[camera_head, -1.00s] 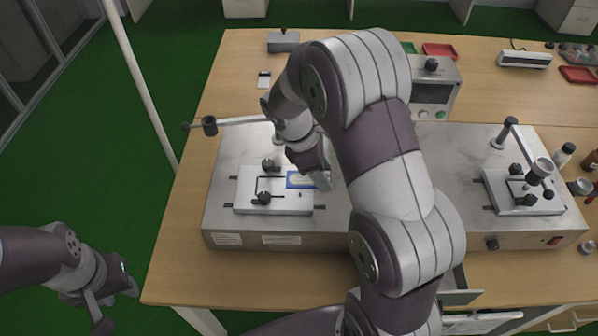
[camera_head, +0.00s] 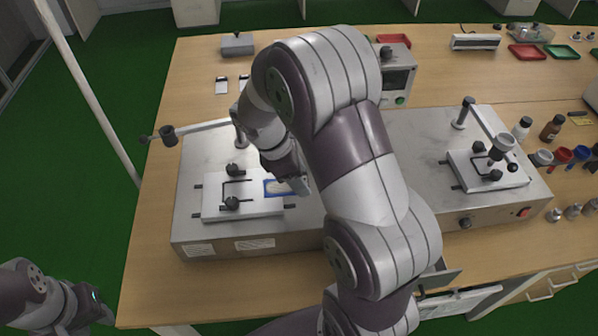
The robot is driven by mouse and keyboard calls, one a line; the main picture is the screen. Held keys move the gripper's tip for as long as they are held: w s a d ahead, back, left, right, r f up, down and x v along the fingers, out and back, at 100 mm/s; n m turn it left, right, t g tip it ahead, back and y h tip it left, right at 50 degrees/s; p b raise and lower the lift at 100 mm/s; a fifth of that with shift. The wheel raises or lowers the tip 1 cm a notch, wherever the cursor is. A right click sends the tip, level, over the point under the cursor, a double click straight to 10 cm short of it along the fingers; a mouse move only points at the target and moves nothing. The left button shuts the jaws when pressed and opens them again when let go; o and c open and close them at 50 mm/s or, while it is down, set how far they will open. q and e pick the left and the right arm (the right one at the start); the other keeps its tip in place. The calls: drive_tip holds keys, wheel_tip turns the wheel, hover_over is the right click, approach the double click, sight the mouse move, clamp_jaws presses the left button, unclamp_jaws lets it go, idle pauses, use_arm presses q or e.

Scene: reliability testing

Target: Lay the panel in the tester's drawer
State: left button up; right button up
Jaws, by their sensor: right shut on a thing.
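The panel (camera_head: 278,188), a small blue-rimmed flat piece with a pale middle, is at the right edge of a white fixture plate (camera_head: 215,211) on the left part of a grey metal bench unit (camera_head: 190,160). My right gripper (camera_head: 300,184) is shut on it at its right side; the fingertips are partly hidden by my arm. An open drawer (camera_head: 440,280) shows below the table's front edge, partly hidden behind my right arm; I cannot tell if it is the tester's. My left gripper (camera_head: 92,314) hangs low at the left, off the table, its jaws unclear.
A black-knobbed clamp (camera_head: 232,203) stands on the white plate, and a lever arm (camera_head: 200,130) reaches over the unit. A second clamp fixture (camera_head: 490,172) is at right. Bottles and cups (camera_head: 550,128) line the right side. A box with a screen (camera_head: 398,78) stands behind.

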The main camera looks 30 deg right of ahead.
drive_tip(key=shift+f+b, duration=1.3)
drive_tip(key=shift+f, duration=1.35)
